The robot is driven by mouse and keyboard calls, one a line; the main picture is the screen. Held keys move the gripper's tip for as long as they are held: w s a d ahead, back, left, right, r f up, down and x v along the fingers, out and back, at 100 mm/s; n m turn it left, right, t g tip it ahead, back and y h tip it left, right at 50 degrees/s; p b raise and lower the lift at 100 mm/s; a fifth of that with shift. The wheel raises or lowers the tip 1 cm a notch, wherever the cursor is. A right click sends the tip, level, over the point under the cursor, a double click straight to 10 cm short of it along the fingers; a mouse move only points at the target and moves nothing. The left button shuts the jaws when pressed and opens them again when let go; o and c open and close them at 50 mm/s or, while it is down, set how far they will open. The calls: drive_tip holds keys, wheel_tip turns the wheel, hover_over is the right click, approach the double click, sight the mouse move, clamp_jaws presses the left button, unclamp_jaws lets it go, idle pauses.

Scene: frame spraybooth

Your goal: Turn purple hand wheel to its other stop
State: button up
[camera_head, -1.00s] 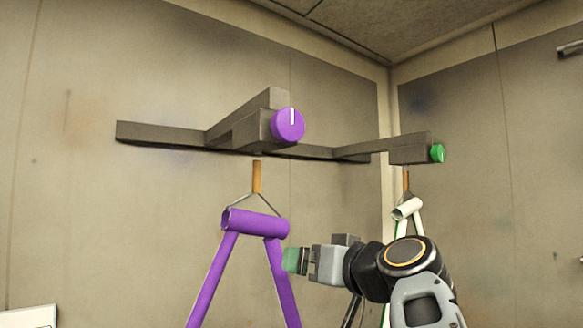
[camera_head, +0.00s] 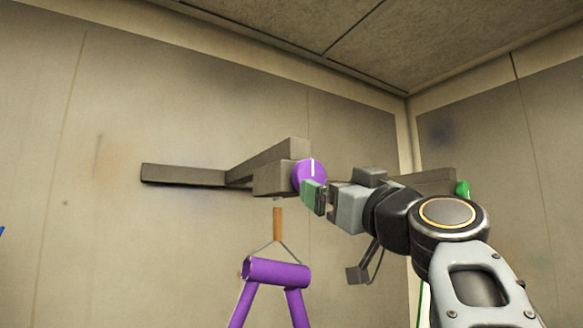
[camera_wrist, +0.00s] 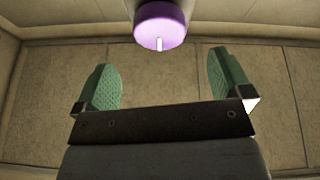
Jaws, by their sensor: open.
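The purple hand wheel (camera_head: 308,174) sits on the end of a grey bracket, with its white mark pointing up in the head view. In the wrist view the purple wheel (camera_wrist: 161,26) is at the top centre, beyond the fingertips and between their lines. My gripper (camera_head: 314,196) is just in front of the wheel and covers its lower right part in the head view. In the wrist view my gripper's green fingers (camera_wrist: 165,82) are wide apart with nothing between them. I cannot tell from the head view whether a finger touches the wheel.
A grey bracket arm (camera_head: 270,165) runs from the wall rail (camera_head: 184,175) to the wheel. A purple frame (camera_head: 277,273) hangs below on an orange-brown hanger (camera_head: 278,222). A green wheel (camera_head: 463,189) is at the right, partly behind my arm. Open space lies left of the purple frame.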

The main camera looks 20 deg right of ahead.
sight(312, 178)
drive_tip(key=shift+p+x, duration=1.8)
drive_tip(key=shift+x, duration=1.8)
drive_tip(key=c, duration=0.9)
drive_tip(key=shift+c, duration=0.2)
